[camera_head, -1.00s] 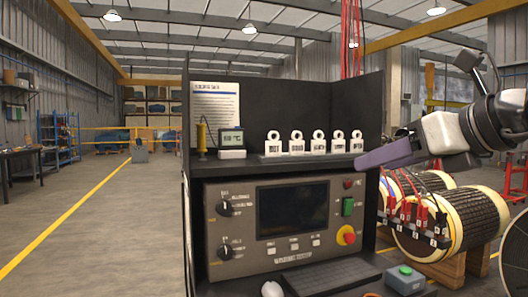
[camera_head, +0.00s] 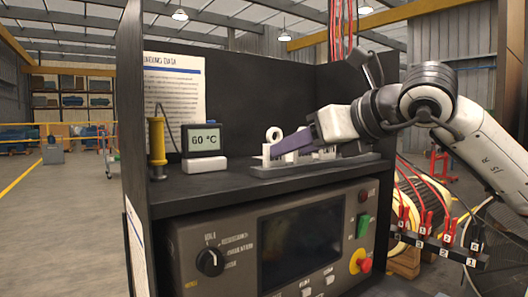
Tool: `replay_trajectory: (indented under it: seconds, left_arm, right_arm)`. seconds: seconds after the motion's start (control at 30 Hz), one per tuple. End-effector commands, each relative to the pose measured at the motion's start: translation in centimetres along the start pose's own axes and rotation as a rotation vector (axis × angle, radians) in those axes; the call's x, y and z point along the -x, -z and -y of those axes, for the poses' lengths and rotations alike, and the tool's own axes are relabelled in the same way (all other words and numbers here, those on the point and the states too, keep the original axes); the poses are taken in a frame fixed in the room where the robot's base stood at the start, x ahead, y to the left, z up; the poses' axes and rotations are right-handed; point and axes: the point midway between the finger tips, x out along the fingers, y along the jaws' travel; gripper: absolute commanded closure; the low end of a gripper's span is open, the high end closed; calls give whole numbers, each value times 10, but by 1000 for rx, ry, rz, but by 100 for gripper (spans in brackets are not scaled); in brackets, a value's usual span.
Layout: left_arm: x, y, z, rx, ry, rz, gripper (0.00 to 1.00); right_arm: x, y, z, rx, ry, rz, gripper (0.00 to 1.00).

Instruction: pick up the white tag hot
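A row of white ring-topped tags stands in a dark rack (camera_head: 312,165) on the black shelf. The leftmost tag (camera_head: 273,134) shows its ring and part of its body; its lettering is too covered to read now. My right gripper (camera_head: 280,150), with purple fingers, reaches in from the right in front of the row, its tips at the leftmost tag. The fingers and the white gripper body hide most of the other tags. I cannot tell whether the fingers touch the tag or how far apart they are. My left gripper is not in view.
A display reading 60 °C (camera_head: 203,140) stands left of the rack, with a yellow-handled probe (camera_head: 156,140) beside it. The control panel (camera_head: 215,235) is below the shelf. A wire-wound rotor (camera_head: 424,205) is at right.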

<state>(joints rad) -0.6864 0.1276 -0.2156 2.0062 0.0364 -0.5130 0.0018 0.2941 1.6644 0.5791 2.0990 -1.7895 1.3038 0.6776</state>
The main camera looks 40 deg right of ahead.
Motion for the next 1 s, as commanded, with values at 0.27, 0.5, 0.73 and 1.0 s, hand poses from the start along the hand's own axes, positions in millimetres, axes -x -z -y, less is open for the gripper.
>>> replay_trajectory:
  seconds: [0.27,0.5,0.73,1.0]
  left_arm:
    - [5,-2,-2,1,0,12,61]
    - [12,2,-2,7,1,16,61]
    - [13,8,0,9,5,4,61]
    - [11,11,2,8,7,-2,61]
  right_arm:
    - [-28,-1,0,-2,1,-3,50]
    - [-56,-4,-1,0,2,-6,50]
    - [-77,-3,-1,-2,1,-2,50]
    - [-78,-3,-1,-2,1,0,53]
